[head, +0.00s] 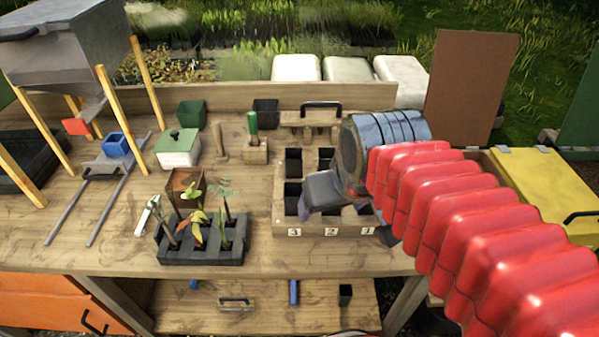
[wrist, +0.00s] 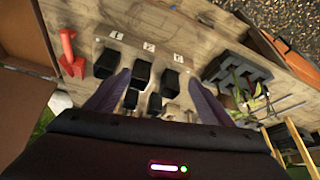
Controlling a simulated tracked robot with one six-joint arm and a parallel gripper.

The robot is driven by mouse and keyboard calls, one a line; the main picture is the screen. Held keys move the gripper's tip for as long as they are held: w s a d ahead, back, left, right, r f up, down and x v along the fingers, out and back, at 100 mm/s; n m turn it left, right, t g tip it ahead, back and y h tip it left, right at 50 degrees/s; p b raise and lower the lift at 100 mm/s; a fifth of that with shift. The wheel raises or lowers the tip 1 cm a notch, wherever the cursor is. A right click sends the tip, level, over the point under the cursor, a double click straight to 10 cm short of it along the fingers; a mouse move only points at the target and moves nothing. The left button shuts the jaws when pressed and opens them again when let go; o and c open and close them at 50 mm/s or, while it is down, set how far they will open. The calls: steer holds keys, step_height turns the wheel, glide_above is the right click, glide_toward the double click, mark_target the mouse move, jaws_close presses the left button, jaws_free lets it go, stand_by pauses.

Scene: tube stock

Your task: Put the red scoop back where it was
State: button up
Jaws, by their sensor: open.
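A red, scoop-like thing (wrist: 70,55) stands or lies on the wooden bench near label 1 of the numbered wooden rack, at the upper left of the wrist view; I take it for the red scoop. In the head view my red-sleeved arm hides that spot. The wooden rack (head: 283,228) has dark square cells and labels 1, 2 and 3; it also shows in the wrist view (wrist: 130,58). My gripper (wrist: 162,78) is open above the rack's cells, its two dark fingers apart with nothing held between them. In the head view my gripper (head: 318,195) partly covers the rack.
A black plant tray (head: 205,256) stands left of the rack. Behind are a green-handled tool in a wooden block (head: 256,152), a green-and-white box (head: 178,149) and a black pot (head: 266,112). A yellow box (head: 550,185) and brown panel (head: 470,85) are at right.

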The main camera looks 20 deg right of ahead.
steer(key=s+a, duration=0.1)
steer(key=s+a+f, duration=0.1)
steer(key=s, duration=0.1)
steer(key=shift+a, duration=0.35)
steer(key=shift+c, duration=0.5)
